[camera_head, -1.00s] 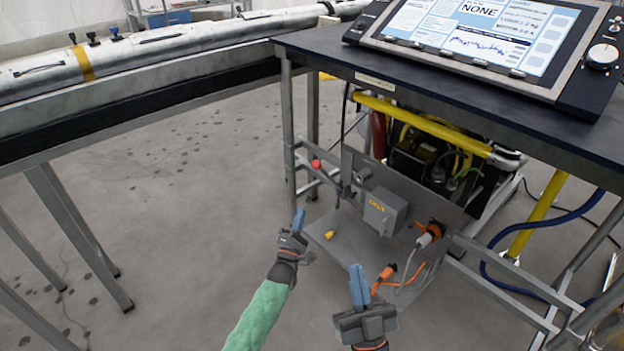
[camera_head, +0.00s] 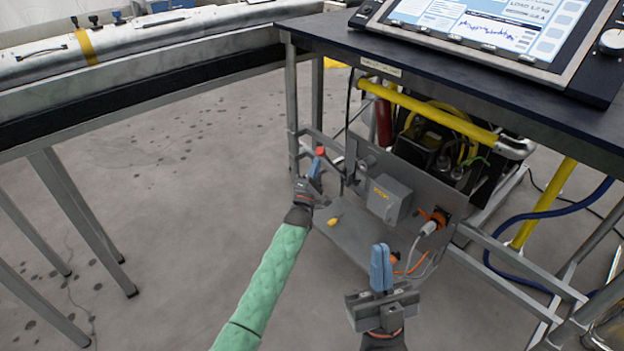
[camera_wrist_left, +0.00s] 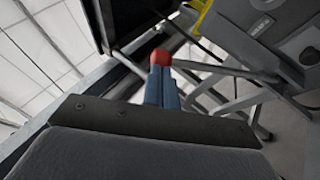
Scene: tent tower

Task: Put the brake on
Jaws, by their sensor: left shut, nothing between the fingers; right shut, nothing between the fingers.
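A red knob (camera_head: 320,151) shows at the table frame, left of the grey panel under the table; no readable label marks it as the brake. My left gripper (camera_head: 317,160) is shut and empty, its blue fingertips just below the knob in the head view. In the left wrist view the red knob (camera_wrist_left: 161,57) appears right at the tips of the blue fingers (camera_wrist_left: 161,82). I cannot tell whether they touch. The knob's shaft is largely hidden. My right gripper (camera_head: 380,262) is shut and empty, in front of the lower panel, apart from the knob.
A grey box (camera_head: 389,199) and an orange connector (camera_head: 433,222) with a cable are on the panel. A yellow piece (camera_head: 334,220) lies on the lower plate (camera_head: 360,240). The dark tabletop (camera_head: 400,60) with a screen overhangs. Open floor (camera_head: 170,220) is to the left.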

